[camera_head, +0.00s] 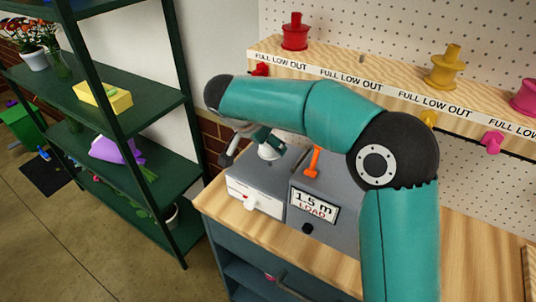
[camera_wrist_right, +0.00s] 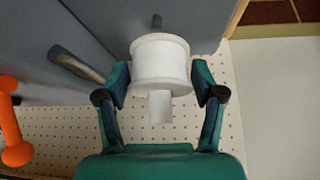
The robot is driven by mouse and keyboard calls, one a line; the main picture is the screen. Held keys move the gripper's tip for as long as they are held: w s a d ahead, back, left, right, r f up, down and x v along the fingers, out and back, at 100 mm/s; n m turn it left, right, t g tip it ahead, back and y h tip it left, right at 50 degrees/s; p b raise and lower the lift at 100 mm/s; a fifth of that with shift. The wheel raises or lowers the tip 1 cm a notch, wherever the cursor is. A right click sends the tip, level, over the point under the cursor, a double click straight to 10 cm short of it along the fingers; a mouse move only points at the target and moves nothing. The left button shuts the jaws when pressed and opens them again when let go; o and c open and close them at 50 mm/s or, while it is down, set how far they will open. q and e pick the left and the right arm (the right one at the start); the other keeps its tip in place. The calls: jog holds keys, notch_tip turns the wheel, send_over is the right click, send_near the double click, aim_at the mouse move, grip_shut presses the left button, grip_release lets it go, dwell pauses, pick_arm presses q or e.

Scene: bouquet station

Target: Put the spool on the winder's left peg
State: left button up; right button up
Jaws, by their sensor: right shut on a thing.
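The white spool (camera_wrist_right: 160,65) sits between the two fingers of my right gripper (camera_wrist_right: 160,88), which is shut on it. In the head view the spool (camera_head: 269,151) shows partly at the left part of the grey winder (camera_head: 330,180), below my right gripper (camera_head: 259,136). The winder has a "1.5 m LOAD" display and an orange lever (camera_head: 313,161). In the right wrist view a dark stub (camera_wrist_right: 157,20) shows just beyond the spool, and a metal peg (camera_wrist_right: 76,65) stands to its left. Whether the spool is around a peg I cannot tell. My left gripper is out of view.
The wooden shelf (camera_head: 345,79) above the winder holds red (camera_head: 295,35), yellow (camera_head: 444,70) and pink (camera_head: 525,98) spools. A green rack (camera_head: 150,105) with flowers and a yellow box stands at the left. My right arm hides part of the bench (camera_head: 470,245).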

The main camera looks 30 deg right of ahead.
aim_at(268, 166)
notch_tip(268, 166, down, 4)
jog(key=shift+s+f, duration=0.1)
dwell(0.4)
jog(key=shift+f, duration=0.1)
jog(key=o, duration=1.2)
